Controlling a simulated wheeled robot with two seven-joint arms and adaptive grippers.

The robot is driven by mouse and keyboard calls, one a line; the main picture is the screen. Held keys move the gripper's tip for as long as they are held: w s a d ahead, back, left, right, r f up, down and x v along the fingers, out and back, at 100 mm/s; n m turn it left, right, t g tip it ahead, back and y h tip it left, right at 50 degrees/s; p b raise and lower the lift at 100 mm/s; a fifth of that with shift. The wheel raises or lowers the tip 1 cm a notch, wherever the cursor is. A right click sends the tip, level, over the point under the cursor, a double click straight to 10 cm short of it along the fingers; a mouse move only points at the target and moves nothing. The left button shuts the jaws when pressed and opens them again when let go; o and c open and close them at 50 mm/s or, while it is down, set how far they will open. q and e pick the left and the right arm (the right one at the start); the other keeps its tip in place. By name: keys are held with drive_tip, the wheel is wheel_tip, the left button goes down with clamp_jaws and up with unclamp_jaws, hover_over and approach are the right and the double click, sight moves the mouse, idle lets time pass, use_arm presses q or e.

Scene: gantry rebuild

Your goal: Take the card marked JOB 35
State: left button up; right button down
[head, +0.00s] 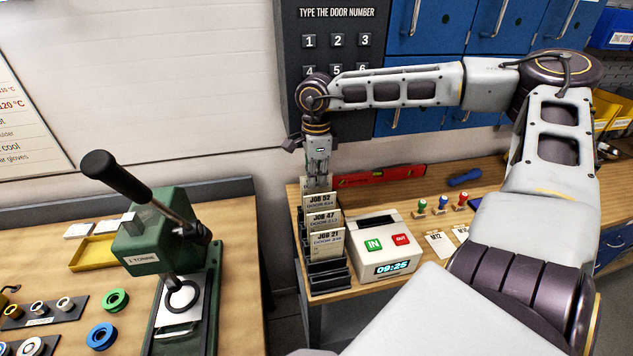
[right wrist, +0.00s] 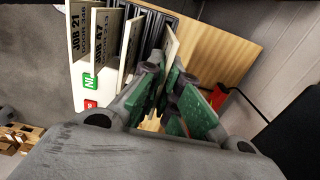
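A black rack (head: 330,277) on the right bench holds upright cards: JOB 21 (head: 328,240) at the front, JOB 47 (head: 322,218) behind it, then JOB 52 (head: 322,199). A further card (head: 317,182) stands at the back, below my right gripper (head: 318,172); its marking cannot be read. In the right wrist view this card (right wrist: 173,44) reaches between the green finger pads of my right gripper (right wrist: 172,95). The fingers look parted, with a gap beside the card. No JOB 35 marking is readable. My left gripper is not in view.
A white time clock (head: 365,235) stands right of the rack, with stamps (head: 441,205) and loose cards (head: 440,244) beyond. A red level (head: 380,175) lies behind. A keypad panel (head: 335,45) rises behind the arm. A green press (head: 160,235) stands on the left bench.

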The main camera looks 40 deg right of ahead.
wheel_tip(320, 180, up, 17)
drive_tip(key=b, duration=0.2)
idle(0.4)
drive_tip(key=shift+s, duration=0.1)
idle(0.5)
